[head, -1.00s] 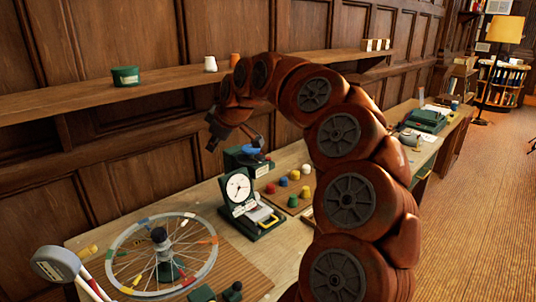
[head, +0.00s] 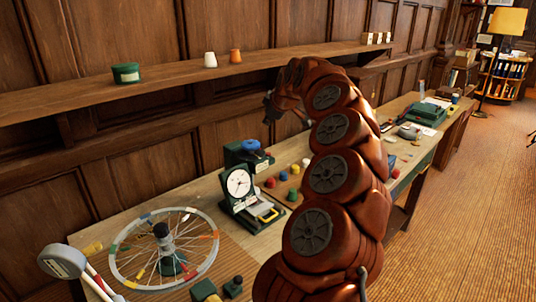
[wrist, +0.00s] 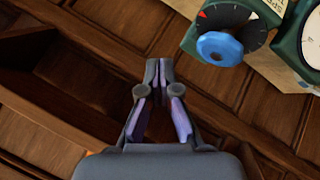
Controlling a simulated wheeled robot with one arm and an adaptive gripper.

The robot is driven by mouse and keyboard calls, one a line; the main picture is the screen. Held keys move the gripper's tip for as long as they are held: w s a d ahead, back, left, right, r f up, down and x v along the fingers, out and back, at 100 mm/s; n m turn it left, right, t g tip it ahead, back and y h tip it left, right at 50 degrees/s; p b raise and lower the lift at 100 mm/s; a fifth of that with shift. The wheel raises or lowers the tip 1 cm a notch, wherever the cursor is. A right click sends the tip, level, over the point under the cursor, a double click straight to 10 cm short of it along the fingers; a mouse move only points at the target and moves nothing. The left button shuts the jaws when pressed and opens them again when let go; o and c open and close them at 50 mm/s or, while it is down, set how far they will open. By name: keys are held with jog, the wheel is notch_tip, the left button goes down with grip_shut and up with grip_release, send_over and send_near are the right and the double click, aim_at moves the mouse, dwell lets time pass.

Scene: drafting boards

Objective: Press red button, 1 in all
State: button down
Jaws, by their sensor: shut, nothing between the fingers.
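Several small coloured knobs or buttons stand on the bench in the head view, and a red one (head: 270,183) is among them, left of my arm. They are small, and my arm may hide others. My gripper (head: 268,109) is raised above the bench near the wall, above and apart from the red one. In the wrist view my gripper (wrist: 158,62) is shut and empty, its fingertips together. No red button shows in the wrist view.
A green device with a blue knob (wrist: 220,48) is right of the fingers in the wrist view. A dial gauge (head: 238,184) and a spoked wheel (head: 163,250) stand on the bench. A wooden shelf (head: 165,76) runs along the wall.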

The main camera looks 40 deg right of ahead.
aim_at(268, 154)
jog(key=shift+f+b, duration=2.7)
jog(key=shift+f, duration=1.7)
jog(key=shift+f+b, duration=0.4)
jog(key=shift+f, duration=0.15)
jog(key=shift+s+a+f+b, duration=0.1)
jog(key=shift+f+b, duration=0.5)
jog(key=shift+f, duration=0.2)
jog(key=shift+r, duration=0.15)
jog(key=shift+w+a+r+p, duration=0.15)
jog(key=shift+r+p, duration=0.1)
jog(key=shift+r, duration=0.2)
jog(key=shift+w+d+r+p, duration=0.1)
jog(key=shift+r+p, duration=0.1)
jog(key=shift+r, duration=0.65)
jog(key=shift+r, duration=0.1)
